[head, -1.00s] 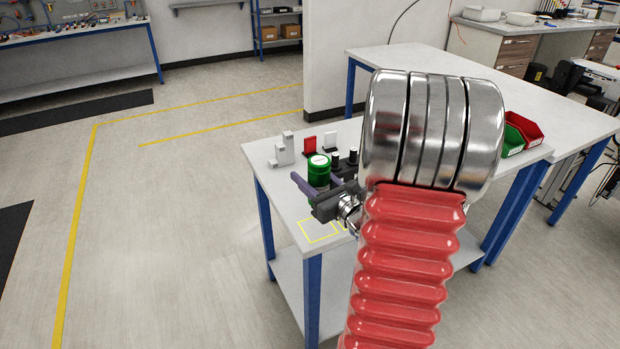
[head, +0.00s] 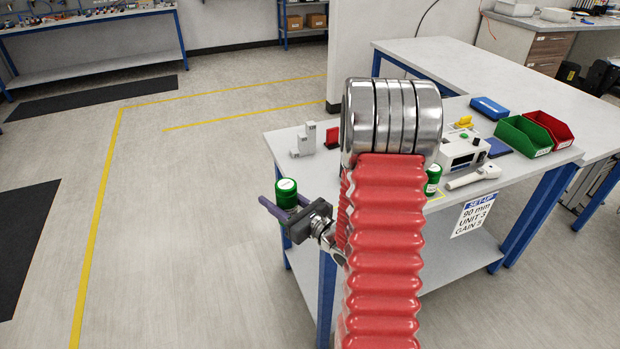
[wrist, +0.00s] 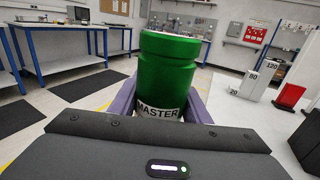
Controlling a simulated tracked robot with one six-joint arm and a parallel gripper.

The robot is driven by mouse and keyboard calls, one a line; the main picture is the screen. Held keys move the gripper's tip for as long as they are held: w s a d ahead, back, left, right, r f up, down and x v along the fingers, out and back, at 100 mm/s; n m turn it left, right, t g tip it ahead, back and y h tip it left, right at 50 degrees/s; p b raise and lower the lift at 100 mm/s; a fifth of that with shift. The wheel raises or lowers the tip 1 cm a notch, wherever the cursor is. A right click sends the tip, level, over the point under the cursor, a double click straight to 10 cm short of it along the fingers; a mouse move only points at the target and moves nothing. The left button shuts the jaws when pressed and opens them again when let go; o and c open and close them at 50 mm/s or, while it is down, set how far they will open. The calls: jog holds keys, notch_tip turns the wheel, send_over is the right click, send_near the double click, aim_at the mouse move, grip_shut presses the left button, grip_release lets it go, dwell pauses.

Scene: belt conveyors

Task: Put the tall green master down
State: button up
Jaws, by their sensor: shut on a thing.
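The green master (head: 286,190), a cylinder with a pale top, is held upright between the purple fingers of my gripper (head: 282,203). In the head view it appears at the left edge of the bench (head: 318,186), seemingly raised; its exact height is unclear. In the wrist view the master (wrist: 165,75) fills the middle, with a wide upper part, a groove below it and a white MASTER label. Another green cylinder (head: 433,182) stands on the bench, partly hidden by my arm. My arm also hides the middle of the bench.
Grey step blocks (head: 304,143) and a red block (head: 332,138) stand at the back left. A white instrument (head: 463,152), a white handheld tool (head: 474,177), a green bin (head: 522,136) and a red bin (head: 550,127) are at right. A SET-UP sign (head: 477,213) hangs in front.

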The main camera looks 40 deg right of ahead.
jog(key=a+f+n+g+y, duration=0.1)
jog(key=a+f, duration=0.4)
jog(key=a, duration=0.5)
jog(key=a+f+n+g+y, duration=0.1)
jog(key=a+f+n+y, duration=0.2)
jog(key=a, duration=0.6)
notch_tip(320, 180, down, 3)
jog(key=shift+w+a+y, duration=0.35)
jog(key=shift+w+y, duration=0.05)
jog(key=shift+y, duration=0.6)
